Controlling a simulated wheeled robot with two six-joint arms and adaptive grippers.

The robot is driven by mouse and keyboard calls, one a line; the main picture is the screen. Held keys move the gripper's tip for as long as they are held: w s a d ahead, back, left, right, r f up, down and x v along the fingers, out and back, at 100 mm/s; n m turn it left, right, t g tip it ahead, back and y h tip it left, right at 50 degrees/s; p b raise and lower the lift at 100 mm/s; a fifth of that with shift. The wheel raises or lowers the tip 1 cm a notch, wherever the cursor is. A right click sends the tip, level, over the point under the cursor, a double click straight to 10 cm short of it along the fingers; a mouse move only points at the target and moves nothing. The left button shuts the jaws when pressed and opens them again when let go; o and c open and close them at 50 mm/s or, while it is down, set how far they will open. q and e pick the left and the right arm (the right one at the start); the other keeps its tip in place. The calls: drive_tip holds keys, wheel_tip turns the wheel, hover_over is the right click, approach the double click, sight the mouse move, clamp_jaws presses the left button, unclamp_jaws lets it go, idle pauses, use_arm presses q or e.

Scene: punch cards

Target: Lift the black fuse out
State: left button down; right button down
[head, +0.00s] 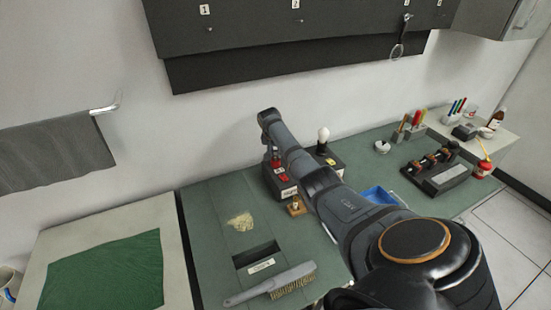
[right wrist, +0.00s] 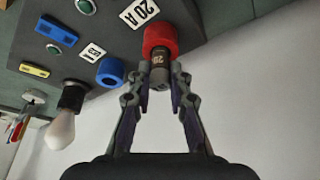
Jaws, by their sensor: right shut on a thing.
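The black fuse (right wrist: 158,72) is a short dark cylinder with a pale "20" marking. In the right wrist view its far end meets a red ring-shaped socket (right wrist: 160,38) on a dark panel beside a "20 A" label. My right gripper (right wrist: 159,88) is closed around the fuse's near end, one finger on each side. How deep the fuse sits in the ring cannot be told. In the head view my right gripper (head: 272,158) is over the dark fuse box (head: 284,187), and my arm hides part of it. My left gripper is not in view.
A blue ring (right wrist: 110,70) and a white bulb (right wrist: 61,131) are on the same panel; the bulb also shows in the head view (head: 323,134). A brush (head: 272,285) lies on the green bench. A blue tray (head: 378,195) and a dark rack (head: 437,172) stand right.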

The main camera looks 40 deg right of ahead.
drive_tip(key=shift+r+b, duration=0.45)
drive_tip(key=shift+b, duration=0.05)
drive_tip(key=r, duration=0.1)
drive_tip(key=r+b, duration=0.1)
drive_tip(key=shift+s+r, duration=0.2)
drive_tip(key=shift+r, duration=0.1)
drive_tip(key=s+a+r+b, duration=0.4)
drive_tip(key=s+r, duration=0.5)
drive_tip(key=s, duration=0.4)
drive_tip(key=shift+r, duration=0.25)
drive_tip(key=shift+a, duration=0.1)
